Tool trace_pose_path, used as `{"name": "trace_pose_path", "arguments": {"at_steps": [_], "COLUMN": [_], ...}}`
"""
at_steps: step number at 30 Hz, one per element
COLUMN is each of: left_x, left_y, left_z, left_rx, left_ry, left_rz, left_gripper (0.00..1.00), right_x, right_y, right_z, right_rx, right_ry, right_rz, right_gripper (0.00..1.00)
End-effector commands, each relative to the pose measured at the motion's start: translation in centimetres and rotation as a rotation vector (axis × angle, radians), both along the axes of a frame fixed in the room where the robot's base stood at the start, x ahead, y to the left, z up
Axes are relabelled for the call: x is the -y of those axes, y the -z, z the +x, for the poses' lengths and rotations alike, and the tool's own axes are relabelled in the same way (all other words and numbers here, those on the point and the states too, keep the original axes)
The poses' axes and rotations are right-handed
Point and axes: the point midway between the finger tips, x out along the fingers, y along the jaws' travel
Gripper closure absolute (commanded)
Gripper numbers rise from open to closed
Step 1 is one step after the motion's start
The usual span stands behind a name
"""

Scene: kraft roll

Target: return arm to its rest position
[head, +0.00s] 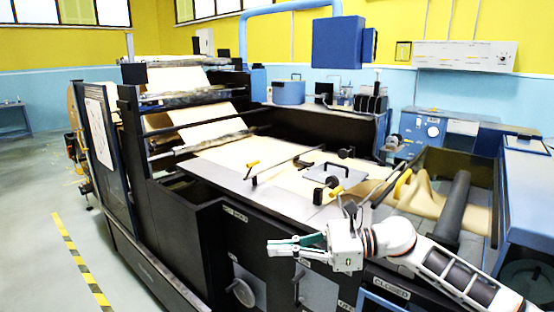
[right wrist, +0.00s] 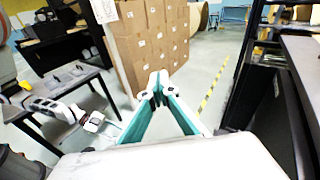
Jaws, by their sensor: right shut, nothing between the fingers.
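My right gripper (head: 270,246) is in the middle of the head view, its green-lined fingers pointing left in front of the dark machine's side. It is shut and empty. The right wrist view shows its two fingers meeting at the tips (right wrist: 159,88). My right arm comes in from the lower right, stretched out along the machine's front edge. A white arm part, which looks like my left arm, shows at the left of the right wrist view with its gripper (right wrist: 93,122) small and unclear. The left arm does not show in the head view.
The machine (head: 225,205) with its paper web (head: 215,120) fills the middle, close behind my right gripper. A trough with brown paper (head: 425,197) lies behind the right arm. Stacked cartons (right wrist: 150,45) and a table (right wrist: 62,85) stand in the right wrist view. Floor is free beside the yellow-black line (head: 80,260).

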Motion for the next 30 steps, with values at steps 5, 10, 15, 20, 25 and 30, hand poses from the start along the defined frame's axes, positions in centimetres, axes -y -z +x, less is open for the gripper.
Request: {"name": "trace_pose_path", "arguments": {"at_steps": [5,10,15,20,25,30], "left_x": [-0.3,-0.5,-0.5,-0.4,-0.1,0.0], "left_y": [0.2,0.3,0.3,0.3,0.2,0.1], "left_z": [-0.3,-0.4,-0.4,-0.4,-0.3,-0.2], "left_rx": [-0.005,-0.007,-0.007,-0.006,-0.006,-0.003], "left_ry": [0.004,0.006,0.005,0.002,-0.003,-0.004], "left_rz": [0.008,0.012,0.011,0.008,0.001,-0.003], "left_gripper": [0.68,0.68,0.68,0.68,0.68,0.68], "right_x": [-1.6,-0.5,2.5,6.6,11.5,16.5], "right_y": [1.7,4.3,8.9,15.5,24.2,33.3], "right_z": [-1.3,-1.2,-1.1,-2.2,-5.7,-12.6], "right_rx": [-0.392,-0.787,-1.192,-1.570,-1.945,-2.266], "right_ry": [0.116,0.242,0.380,0.524,0.696,0.889], "right_rz": [0.288,0.553,0.820,1.085,1.389,1.728], "right_gripper": [1.00,1.00,1.00,1.00,1.00,1.00]}}
